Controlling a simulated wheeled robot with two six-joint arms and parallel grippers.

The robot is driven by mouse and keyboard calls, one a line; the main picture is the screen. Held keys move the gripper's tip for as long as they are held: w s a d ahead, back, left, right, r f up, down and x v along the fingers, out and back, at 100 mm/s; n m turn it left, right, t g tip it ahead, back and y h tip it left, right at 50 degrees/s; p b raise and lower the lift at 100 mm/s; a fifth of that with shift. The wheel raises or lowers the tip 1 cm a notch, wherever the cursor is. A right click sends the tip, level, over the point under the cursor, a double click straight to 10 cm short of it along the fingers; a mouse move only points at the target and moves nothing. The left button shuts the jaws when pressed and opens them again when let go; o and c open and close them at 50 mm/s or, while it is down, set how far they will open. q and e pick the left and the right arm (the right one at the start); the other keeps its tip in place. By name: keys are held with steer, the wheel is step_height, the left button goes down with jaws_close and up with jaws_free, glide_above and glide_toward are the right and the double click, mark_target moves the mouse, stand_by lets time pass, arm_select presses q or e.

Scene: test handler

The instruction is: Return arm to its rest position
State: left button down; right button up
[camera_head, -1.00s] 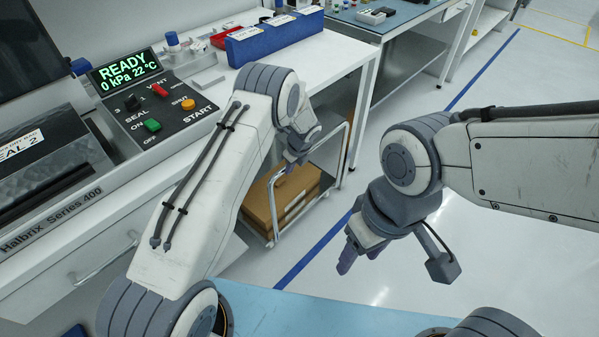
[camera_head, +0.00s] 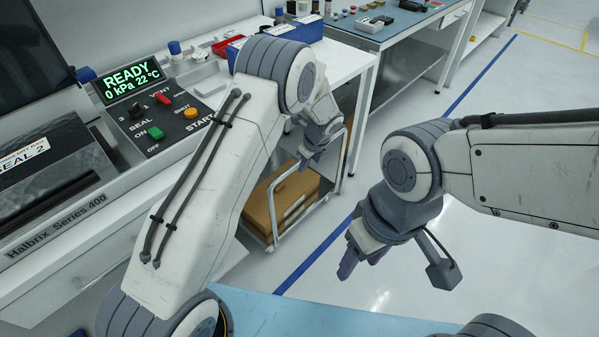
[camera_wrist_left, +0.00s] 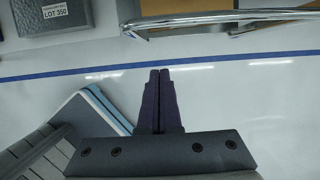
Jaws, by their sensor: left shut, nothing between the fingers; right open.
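My left arm rises in the middle of the head view and bends forward. Its gripper (camera_head: 304,163) points down in front of the cart with cardboard boxes, clear of the machine's panel. In the left wrist view the two dark fingers of the left gripper (camera_wrist_left: 159,75) lie together with nothing between them, above the pale floor. My right gripper (camera_head: 358,262) hangs at the right over the floor. It is open and holds nothing; its fingers point down and left.
A sealing machine with a control panel (camera_head: 165,115) and a READY display (camera_head: 131,78) stands at left. A wire cart (camera_head: 272,236) with cardboard boxes (camera_head: 287,200) is beside the bench. A light-blue surface (camera_head: 290,315) lies at the bottom. The right floor is free.

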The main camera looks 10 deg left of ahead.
arm_select(q)
steer(key=shift+v, duration=0.85)
steer(key=s+d+r+n+p, duration=0.2)
steer(key=s+r, duration=0.2)
steer(key=r, duration=0.2)
steer(key=s+d+r+n+p, duration=0.1)
steer(key=s+d+r+n, duration=0.25)
steer(key=r, duration=0.35)
steer(key=s+r+n+h+p, duration=0.1)
steer(key=s+r+n, duration=0.3)
steer(key=s, duration=0.5)
steer(key=s+r+n+g+h+p, duration=0.1)
steer(key=s+r+n+p, duration=0.2)
steer(key=s+r, duration=0.3)
steer(key=s+r+n+h+p, duration=0.1)
steer(key=s+r+n, duration=0.3)
steer(key=s, duration=1)
step_height(320, 180, up, 2)
steer(key=shift+s+a+r+n+g+h+p, duration=0.1)
steer(key=shift+s+a+n+g+h+p, duration=0.25)
steer(key=shift+p, duration=0.35)
steer(key=shift+w+d, duration=0.1)
